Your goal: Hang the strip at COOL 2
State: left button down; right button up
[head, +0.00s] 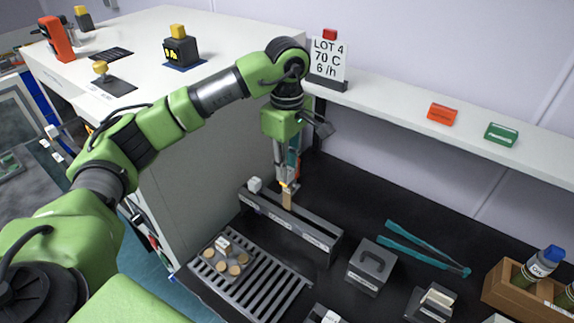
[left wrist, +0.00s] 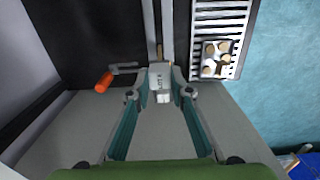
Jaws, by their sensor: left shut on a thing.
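My left gripper (head: 286,176) points down over the slotted dark rack (head: 318,236) and is shut on the strip. The strip (head: 287,198) is a small tan piece below the fingertips, upright at the rack; I cannot tell if it touches the rack. In the left wrist view my left gripper (left wrist: 161,80) has its fingertips around a pale block, and a thin tan piece, probably the strip (left wrist: 159,52), shows beyond. The rack carries several small labels, too small to read; I cannot tell which is COOL 2. A white cube (head: 255,184) sits at the rack's left end.
A grate (head: 280,290) with a tray of tan discs lies in front of the rack. An orange-handled tool (left wrist: 105,82) shows beside my gripper. A shelf (head: 400,107) runs behind.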

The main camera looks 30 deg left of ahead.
pick_arm(q)
jog(key=shift+f+b, duration=1.55)
jog(key=shift+f, duration=0.7)
jog(key=shift+f+b, duration=2.2)
jog(key=shift+f, duration=0.7)
jog(key=c, duration=1.7)
grip_release()
jog(key=shift+r, duration=0.1)
jog(key=shift+r+p, duration=1.9)
jog(key=shift+r, duration=1.15)
